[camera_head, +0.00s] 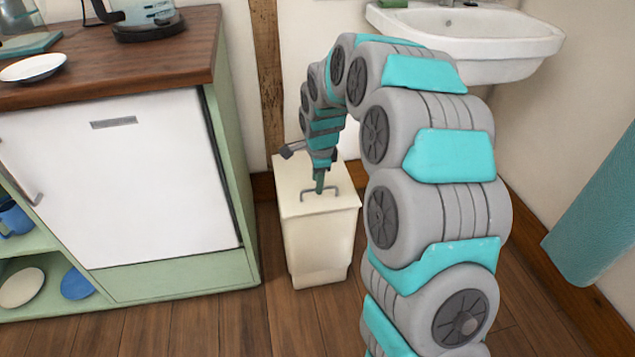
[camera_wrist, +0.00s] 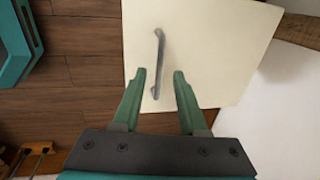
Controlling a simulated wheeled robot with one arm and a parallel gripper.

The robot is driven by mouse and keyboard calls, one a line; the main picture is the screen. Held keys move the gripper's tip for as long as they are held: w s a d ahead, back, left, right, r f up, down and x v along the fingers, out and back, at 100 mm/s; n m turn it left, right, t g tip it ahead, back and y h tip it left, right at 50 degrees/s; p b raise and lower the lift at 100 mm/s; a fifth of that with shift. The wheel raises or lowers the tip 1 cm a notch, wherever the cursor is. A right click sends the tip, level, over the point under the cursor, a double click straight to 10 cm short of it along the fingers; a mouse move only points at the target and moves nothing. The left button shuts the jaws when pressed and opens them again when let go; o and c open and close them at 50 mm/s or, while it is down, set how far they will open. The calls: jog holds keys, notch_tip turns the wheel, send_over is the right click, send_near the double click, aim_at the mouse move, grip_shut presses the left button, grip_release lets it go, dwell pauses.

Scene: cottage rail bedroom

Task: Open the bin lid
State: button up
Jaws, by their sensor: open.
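The cream bin (camera_head: 318,240) stands on the floor between the green cabinet and the sink. Its lid (camera_head: 290,205) is shut and flat on top, with a thin grey bar handle (camera_head: 325,191). My gripper (camera_head: 319,187) points down over the lid at the handle. In the wrist view the open fingers of my gripper (camera_wrist: 160,73) stand on either side of the near part of the handle (camera_wrist: 159,60), with gaps to both sides. I cannot tell how far above the lid the fingertips are. The lid (camera_wrist: 215,50) fills much of the wrist view.
The green cabinet (camera_head: 232,200) with a white front (camera_head: 130,180) and wooden top stands left of the bin. A white sink (camera_head: 470,45) hangs on the wall at upper right. A teal towel (camera_head: 600,220) hangs at far right. Wooden floor (camera_head: 250,325) lies clear in front.

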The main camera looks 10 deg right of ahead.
jog(key=shift+w+f, duration=0.1)
jog(key=shift+f, duration=0.7)
jog(key=shift+c, duration=0.2)
grip_shut()
dwell(0.6)
